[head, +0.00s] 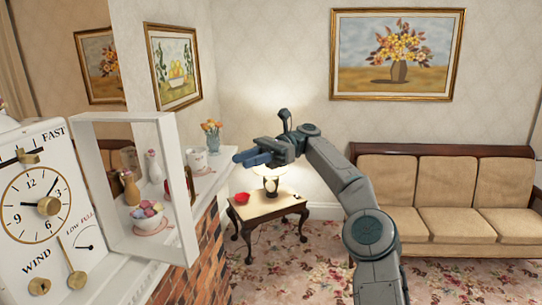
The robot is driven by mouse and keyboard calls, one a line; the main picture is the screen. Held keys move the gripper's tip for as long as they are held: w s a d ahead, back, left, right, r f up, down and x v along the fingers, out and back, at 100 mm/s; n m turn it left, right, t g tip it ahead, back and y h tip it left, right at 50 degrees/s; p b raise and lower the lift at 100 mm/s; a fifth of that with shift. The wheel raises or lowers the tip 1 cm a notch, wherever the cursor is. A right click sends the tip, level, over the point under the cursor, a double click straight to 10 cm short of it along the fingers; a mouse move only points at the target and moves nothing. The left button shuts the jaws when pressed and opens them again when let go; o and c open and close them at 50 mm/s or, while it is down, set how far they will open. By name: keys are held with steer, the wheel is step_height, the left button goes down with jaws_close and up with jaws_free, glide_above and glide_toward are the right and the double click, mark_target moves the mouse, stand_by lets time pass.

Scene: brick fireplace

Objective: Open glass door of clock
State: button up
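The white clock (16,262) stands at the left edge, partly cut off by the picture. Its dial, hands, winding marks and brass knobs show uncovered. The clock's door (183,195), a deep white frame, stands swung out from the right side of the clock face. Mantel items show through its pane area. My gripper (240,158) is in mid-air to the right of the door, apart from it in the picture, with its blue fingers pointing left. Nothing shows held in it. I cannot tell whether the fingers are open or shut.
A white mantel shelf (222,180) over brick holds a flower vase (211,136), a white pot (194,160) and a bowl (149,219). A wooden side table (272,212) with a lamp stands beyond my gripper. A sofa (450,200) is at right. Patterned carpet lies between.

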steer(key=m+t+y+b, duration=0.3)
steer(key=m+t+b, duration=0.6)
steer(key=t+b, duration=0.4)
glide_toward(192, 183)
steer(key=a, duration=0.3)
steer(key=w+a+p, duration=0.1)
steer(key=a, duration=0.2)
steer(key=a+p, duration=0.1)
steer(key=a, duration=0.3)
steer(key=shift+w+f, duration=0.15)
steer(key=shift+w, duration=0.1)
jaws_close()
